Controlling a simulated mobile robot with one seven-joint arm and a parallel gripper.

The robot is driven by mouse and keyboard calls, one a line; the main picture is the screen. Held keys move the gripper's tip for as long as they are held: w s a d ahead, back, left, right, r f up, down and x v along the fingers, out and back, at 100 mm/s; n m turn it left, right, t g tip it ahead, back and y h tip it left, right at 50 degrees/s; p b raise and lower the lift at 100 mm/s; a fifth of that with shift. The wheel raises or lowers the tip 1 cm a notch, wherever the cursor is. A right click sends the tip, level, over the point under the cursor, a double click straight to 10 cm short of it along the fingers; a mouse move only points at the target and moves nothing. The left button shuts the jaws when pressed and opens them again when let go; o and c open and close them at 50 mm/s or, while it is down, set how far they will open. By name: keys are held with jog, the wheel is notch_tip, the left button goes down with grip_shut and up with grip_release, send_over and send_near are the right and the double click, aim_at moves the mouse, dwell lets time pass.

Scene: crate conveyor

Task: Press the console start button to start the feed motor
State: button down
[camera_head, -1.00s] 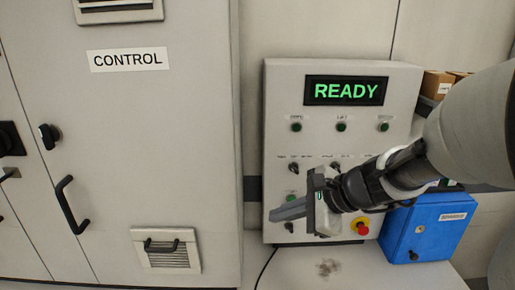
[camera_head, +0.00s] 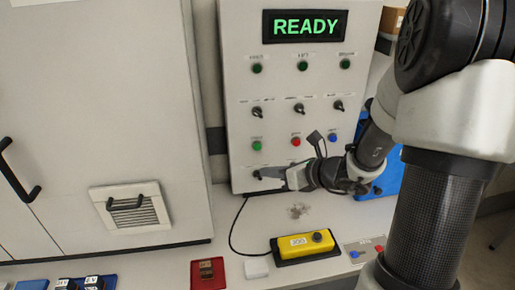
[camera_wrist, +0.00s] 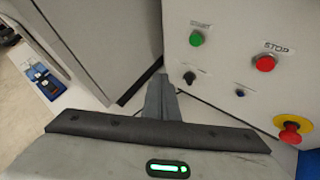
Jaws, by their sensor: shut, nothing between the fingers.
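The pale console (camera_head: 240,100) stands upright with a lit green READY display (camera_head: 305,26). Its green button (camera_head: 257,146) is on the lower left; in the wrist view the green button (camera_wrist: 196,38) has a label that seems to read START. A red button (camera_head: 295,141) is to its right, labelled STOP in the wrist view (camera_wrist: 264,62). My gripper (camera_head: 266,174) is shut and empty, its tips below the green button in the head view. In the wrist view the tips (camera_wrist: 162,82) are left of and below that button. Contact with the panel cannot be told.
A red emergency stop on a yellow ring (camera_wrist: 290,128) is at the panel's lower right in the wrist view. A yellow pendant (camera_head: 303,244) and a red block (camera_head: 207,273) lie on the counter below. A grey cabinet (camera_head: 110,90) is at left, a blue box (camera_head: 388,176) behind my arm.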

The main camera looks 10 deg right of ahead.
jog(key=w+p, duration=0.1)
jog(key=w, duration=0.7)
jog(key=shift+w, duration=0.3)
jog(key=shift+w, duration=0.1)
dwell(1.7)
jog(key=shift+w, duration=0.35)
jog(key=shift+w+p, duration=0.3)
jog(key=shift+w, duration=0.1)
dwell(0.6)
jog(key=shift+s, duration=0.85)
jog(key=s+b, duration=0.1)
jog(key=s, duration=0.4)
jog(key=shift+b, duration=0.3)
